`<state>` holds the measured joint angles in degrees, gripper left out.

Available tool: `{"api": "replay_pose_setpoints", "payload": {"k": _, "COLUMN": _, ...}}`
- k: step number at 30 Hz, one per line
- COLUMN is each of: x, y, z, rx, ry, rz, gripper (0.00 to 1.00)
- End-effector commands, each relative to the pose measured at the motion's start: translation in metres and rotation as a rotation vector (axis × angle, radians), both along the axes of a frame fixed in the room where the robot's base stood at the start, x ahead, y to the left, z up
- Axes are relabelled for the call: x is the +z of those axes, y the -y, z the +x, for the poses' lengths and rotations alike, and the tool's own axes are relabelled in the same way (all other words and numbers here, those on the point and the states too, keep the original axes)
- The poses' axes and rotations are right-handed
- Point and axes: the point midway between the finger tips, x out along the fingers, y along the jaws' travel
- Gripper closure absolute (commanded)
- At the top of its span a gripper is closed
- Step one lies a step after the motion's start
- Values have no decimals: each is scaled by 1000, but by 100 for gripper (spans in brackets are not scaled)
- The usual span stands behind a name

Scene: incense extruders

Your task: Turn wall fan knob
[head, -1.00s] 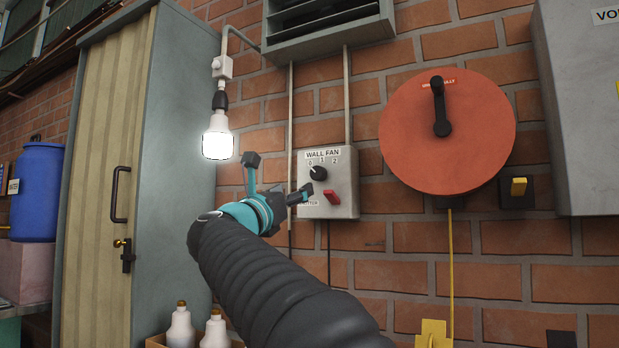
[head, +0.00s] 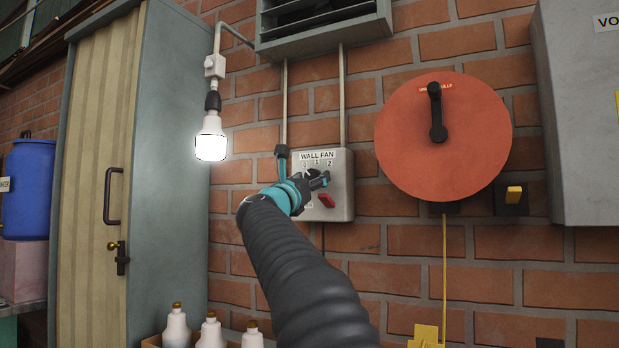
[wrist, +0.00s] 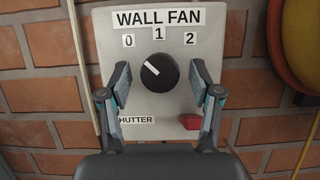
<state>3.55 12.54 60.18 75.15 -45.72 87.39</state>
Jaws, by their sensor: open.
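The wall fan knob (wrist: 159,72) is round and black with a white pointer line. It sits on a grey box (head: 341,190) labelled WALL FAN with marks 0, 1 and 2. In the wrist view its line points up and left, between 0 and 1 and closer to 0. My gripper (wrist: 161,75) is open in front of the box, with one finger on each side of the knob and a visible gap to both. In the head view my gripper (head: 303,165) hides most of the knob.
Below the knob is a red shutter switch (wrist: 190,121), close to my right finger. A glowing bulb (head: 211,146) hangs at the left beside a tall cabinet (head: 165,150). A large red disc with a black handle (head: 440,170) is on the brick wall to the right.

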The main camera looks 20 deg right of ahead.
Motion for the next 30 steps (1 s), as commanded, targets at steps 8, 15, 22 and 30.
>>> {"api": "replay_pose_setpoints", "payload": {"k": 8, "x": 0, "y": 0, "z": 0, "rx": 0, "ry": 0, "rz": 0, "gripper": 64}}
{"api": "replay_pose_setpoints", "payload": {"k": 15, "x": 0, "y": 0, "z": 0, "rx": -1, "ry": 1, "rz": 1, "gripper": 96}}
{"api": "replay_pose_setpoints", "payload": {"k": 22, "x": -1, "y": -1, "z": 0, "rx": 0, "ry": 32, "rz": 24, "gripper": 96}}
{"api": "replay_pose_setpoints", "payload": {"k": 30, "x": -1, "y": -1, "z": 1, "rx": -1, "ry": 160, "rz": 123, "gripper": 96}}
